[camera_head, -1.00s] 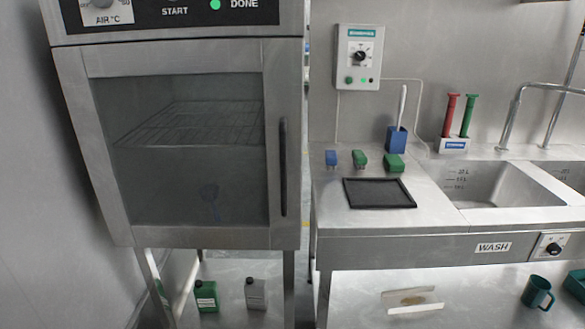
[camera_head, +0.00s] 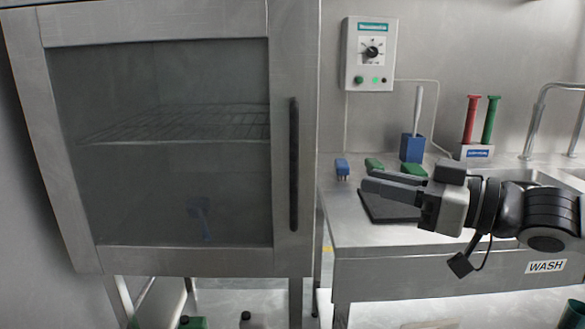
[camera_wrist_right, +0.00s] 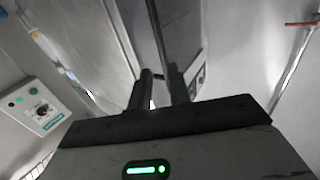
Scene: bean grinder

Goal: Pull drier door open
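The drier door (camera_head: 160,75) is a steel frame with a dark window and looks shut. Its black vertical handle (camera_head: 293,165) is on the door's right side. My right gripper (camera_head: 368,180) comes in from the right in the head view, with its fingers pointing left towards the handle. It is apart from the handle and in front of the sink counter. In the right wrist view, the two fingers (camera_wrist_right: 158,75) are apart with nothing gripped. A dark bar, probably the handle (camera_wrist_right: 154,30), shows beyond them. My left gripper is not in view.
The steel counter (camera_head: 350,228) right of the drier holds a black mat (camera_head: 378,207), small blue and green items, a blue holder (camera_head: 411,147) and a red-and-green pair in a stand (camera_head: 474,151). A control box (camera_head: 369,55) hangs above. The space before the door looks clear.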

